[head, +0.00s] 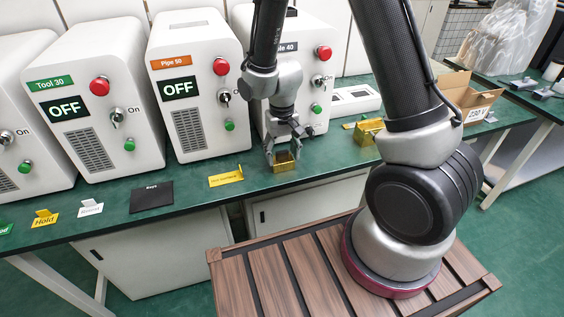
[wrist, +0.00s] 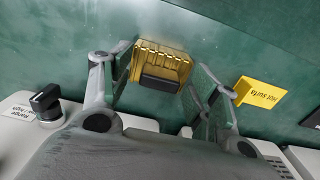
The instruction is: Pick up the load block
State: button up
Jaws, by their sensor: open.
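A gold, brass-like block (head: 285,163), which I take to be the load block, sits on the green bench near its front edge. In the wrist view the block (wrist: 160,62) has a ridged top and a dark patch on its near side. My gripper (head: 282,152) points down over it. In the wrist view its two open fingers (wrist: 163,75) stand on either side of the block, with gaps visible.
A yellow sign (head: 226,177) and a black card (head: 151,196) lie to the left. White machines with knobs, including Pipe 50 (head: 196,135), line the back close to my gripper.

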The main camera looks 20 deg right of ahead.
grip_shut()
